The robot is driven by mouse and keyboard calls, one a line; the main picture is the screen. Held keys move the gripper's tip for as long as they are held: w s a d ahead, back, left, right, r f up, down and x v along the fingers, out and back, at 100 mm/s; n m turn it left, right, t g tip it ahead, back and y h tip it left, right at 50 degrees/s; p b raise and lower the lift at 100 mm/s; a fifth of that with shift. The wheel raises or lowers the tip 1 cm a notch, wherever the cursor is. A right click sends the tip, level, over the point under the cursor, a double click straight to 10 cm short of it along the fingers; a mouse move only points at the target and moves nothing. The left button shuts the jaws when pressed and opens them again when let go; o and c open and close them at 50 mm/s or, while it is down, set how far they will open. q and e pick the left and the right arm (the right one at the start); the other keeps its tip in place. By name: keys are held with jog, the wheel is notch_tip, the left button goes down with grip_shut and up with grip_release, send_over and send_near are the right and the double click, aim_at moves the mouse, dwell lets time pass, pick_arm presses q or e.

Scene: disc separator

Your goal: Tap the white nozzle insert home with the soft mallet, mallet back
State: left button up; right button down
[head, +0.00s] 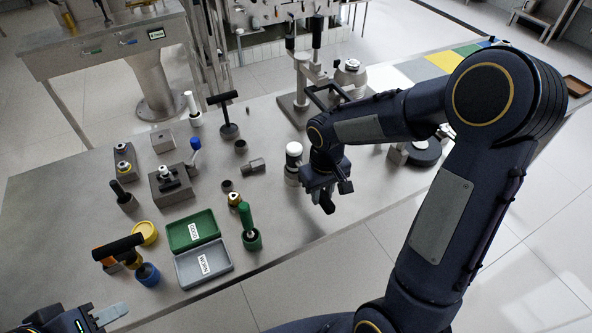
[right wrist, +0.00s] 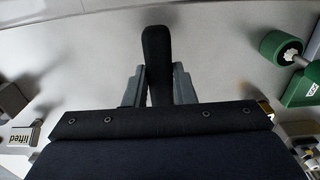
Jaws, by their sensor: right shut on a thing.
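My right gripper (head: 324,190) is over the bench's right half, near its front edge. In the right wrist view its two grey fingers (right wrist: 158,86) are shut on a black round-ended handle (right wrist: 156,50); I cannot tell its far end, or whether it is the mallet. A pale cylinder with a white cap (head: 294,149) stands just left of this gripper; contact is unclear. A small white and dark part (head: 169,172) sits on a steel block (head: 173,192); I cannot tell if it is the white nozzle insert. My left gripper (head: 108,314) is at the lower left, mostly out of frame.
A green tray (head: 180,238) and a grey tray (head: 184,280) lie at the front. Beside them stand a green-handled tool (head: 245,214) in a cup and a black T-shaped tool (head: 120,247). Another black T tool (head: 226,110) stands behind. Bare bench lies in front of my right gripper.

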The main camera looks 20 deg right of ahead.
jog(key=shift+r+p, duration=1.95)
jog(key=shift+r, duration=0.6)
jog(key=shift+f, duration=0.1)
